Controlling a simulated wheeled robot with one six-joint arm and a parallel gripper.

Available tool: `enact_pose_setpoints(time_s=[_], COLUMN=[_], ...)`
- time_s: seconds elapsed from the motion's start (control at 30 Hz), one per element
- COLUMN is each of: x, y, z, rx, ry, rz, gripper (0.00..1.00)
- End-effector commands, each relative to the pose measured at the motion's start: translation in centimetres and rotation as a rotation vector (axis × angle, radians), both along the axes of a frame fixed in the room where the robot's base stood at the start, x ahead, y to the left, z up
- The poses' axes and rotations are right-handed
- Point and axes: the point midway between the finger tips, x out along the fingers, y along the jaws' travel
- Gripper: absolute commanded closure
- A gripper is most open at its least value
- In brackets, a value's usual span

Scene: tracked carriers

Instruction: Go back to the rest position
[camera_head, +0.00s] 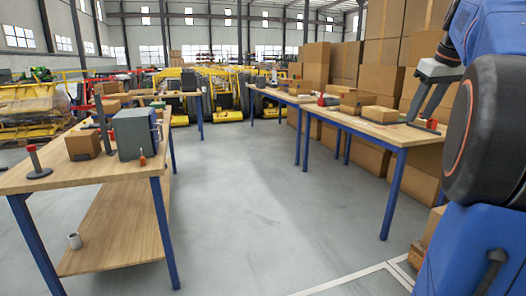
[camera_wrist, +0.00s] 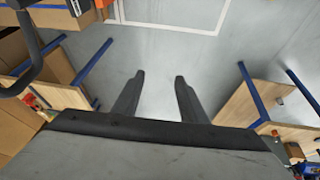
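My gripper (camera_wrist: 159,76) shows in the wrist view. Its two dark fingers stand apart with only grey floor visible between them, so it is open and empty. Tables and boxes show to either side of it. In the head view my blue and black arm fills the right edge, folded close to the camera. A light grey part with thin legs reaches down over the right table there; I cannot tell whether it belongs to my arm.
A wooden table (camera_head: 95,174) with a grey box (camera_head: 133,134) stands left. Another table (camera_head: 385,131) with cardboard boxes (camera_head: 356,102) stands right. Stacked cartons (camera_head: 381,83) rise behind it. The grey floor (camera_head: 265,190) between the tables is clear. Yellow carriers (camera_head: 229,105) stand far back.

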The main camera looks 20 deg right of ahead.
Motion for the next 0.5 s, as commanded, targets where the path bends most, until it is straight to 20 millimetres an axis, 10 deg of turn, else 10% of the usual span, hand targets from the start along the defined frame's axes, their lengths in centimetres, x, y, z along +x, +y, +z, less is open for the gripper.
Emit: enact_pose_setpoints(time_s=[0.5], x=[-2.5], y=[20.1], z=[-12.1], rx=[0.038], ry=[0.006], rz=[0.001], gripper=[0.61])
